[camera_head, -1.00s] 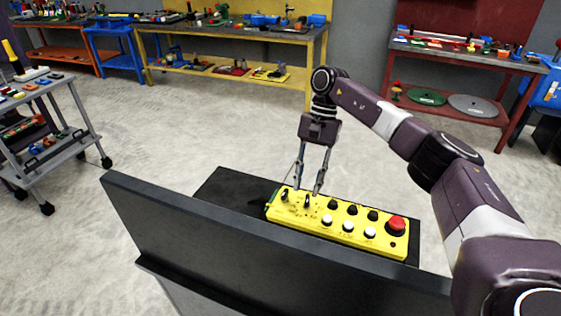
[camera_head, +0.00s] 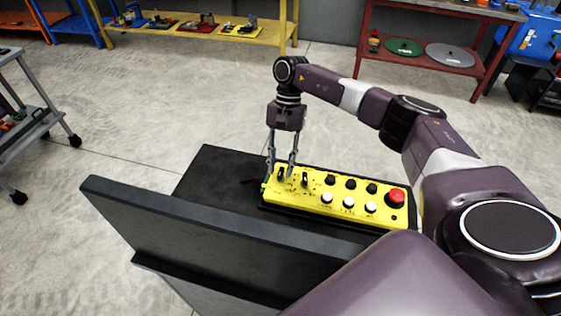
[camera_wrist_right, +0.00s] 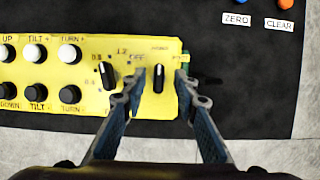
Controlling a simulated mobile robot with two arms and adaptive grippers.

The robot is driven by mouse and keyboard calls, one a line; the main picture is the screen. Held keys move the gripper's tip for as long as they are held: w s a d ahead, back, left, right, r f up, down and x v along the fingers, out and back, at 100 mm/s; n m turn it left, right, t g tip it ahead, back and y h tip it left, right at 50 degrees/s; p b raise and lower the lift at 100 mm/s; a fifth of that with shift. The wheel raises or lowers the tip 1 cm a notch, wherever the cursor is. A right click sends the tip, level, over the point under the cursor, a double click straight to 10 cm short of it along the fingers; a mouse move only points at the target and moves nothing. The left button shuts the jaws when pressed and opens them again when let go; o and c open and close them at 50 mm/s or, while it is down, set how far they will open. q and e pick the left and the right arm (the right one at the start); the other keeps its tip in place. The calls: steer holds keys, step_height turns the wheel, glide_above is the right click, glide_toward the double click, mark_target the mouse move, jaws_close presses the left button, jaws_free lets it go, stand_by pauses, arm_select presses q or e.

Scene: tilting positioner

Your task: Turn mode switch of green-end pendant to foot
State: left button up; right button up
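The yellow pendant (camera_head: 315,206) lies on a black surface, its green end at the left in the head view. In the right wrist view its mode switch (camera_wrist_right: 158,80) is a black knob with a white line, pointing straight toward the middle label, between one reading OFF and a blurred one. My right gripper (camera_head: 281,170) is open above this end. In the right wrist view its fingers (camera_wrist_right: 158,88) stand either side of the switch with gaps visible; contact is not seen. My left gripper is out of view.
A second black knob (camera_wrist_right: 107,75) with a numbered scale sits close beside the left finger. White and black buttons and a red button (camera_head: 396,197) continue along the pendant. A dark upright panel (camera_head: 200,235) stands in front. ZERO and CLEAR labels lie beyond the pendant.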

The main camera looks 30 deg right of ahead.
steer(key=shift+s+f, duration=0.1)
steer(key=shift+s, duration=0.05)
jaws_close()
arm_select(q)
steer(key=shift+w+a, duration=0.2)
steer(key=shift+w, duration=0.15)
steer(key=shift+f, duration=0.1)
